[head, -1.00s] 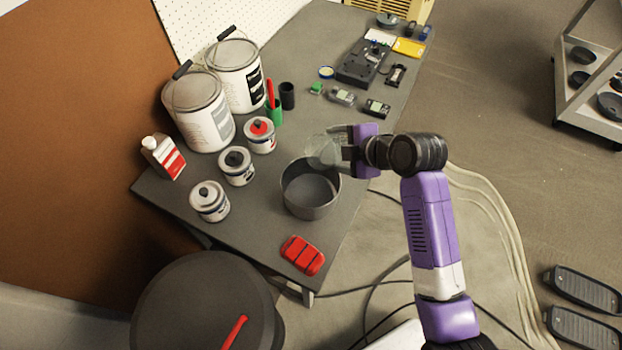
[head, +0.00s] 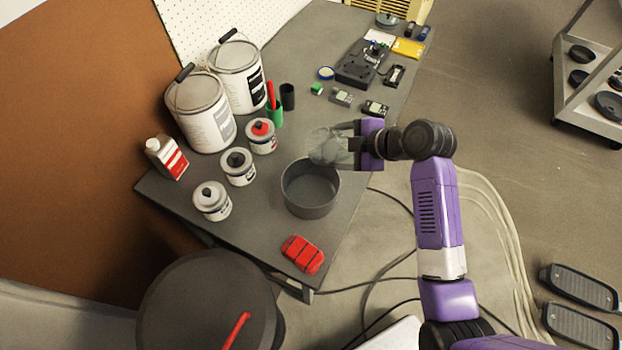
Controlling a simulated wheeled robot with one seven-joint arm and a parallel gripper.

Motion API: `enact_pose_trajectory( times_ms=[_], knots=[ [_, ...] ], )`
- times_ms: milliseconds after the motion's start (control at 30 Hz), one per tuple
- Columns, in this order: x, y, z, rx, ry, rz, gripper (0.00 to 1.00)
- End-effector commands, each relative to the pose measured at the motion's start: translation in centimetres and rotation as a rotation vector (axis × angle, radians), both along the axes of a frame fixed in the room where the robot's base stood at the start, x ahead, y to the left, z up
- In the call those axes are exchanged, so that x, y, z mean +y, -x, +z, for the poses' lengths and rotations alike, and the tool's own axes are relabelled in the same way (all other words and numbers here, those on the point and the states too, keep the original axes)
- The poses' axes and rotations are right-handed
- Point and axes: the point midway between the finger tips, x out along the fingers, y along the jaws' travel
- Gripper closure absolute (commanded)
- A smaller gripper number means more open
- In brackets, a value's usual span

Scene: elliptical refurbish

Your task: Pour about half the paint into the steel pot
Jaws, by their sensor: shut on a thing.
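The steel pot (head: 311,203) stands open on the grey table near its right edge, and its visible inside looks empty. My gripper (head: 345,146) is shut on a clear, see-through container (head: 326,146). The container is above the pot's back rim and looks tilted, with its mouth toward the left. I cannot make out any paint in it, and no stream shows.
Two large white paint buckets (head: 206,125) and a white-and-red bottle (head: 166,158) stand at the back left. A red block-like object (head: 302,254) lies at the front of the table (head: 255,235). Electronics (head: 361,65) lie at the far end. A round dark lid (head: 205,310) is in front.

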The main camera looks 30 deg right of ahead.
Motion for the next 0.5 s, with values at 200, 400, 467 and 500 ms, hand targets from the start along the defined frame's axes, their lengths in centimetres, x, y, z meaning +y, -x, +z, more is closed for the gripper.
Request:
enact_pose_trajectory(
  times_ms=[200, 400, 467, 500],
  knots=[
    [-0.1, -0.1, -0.1, 0.002, -0.012, 0.0, 0.74],
    [-0.5, -0.2, -1.2, 0.03, -0.117, -0.004, 0.74],
    [-0.9, -0.3, -1.2, 0.042, -0.17, -0.006, 0.74],
    [-1.3, -0.5, -0.9, 0.052, -0.21, -0.006, 0.74]
  ],
)
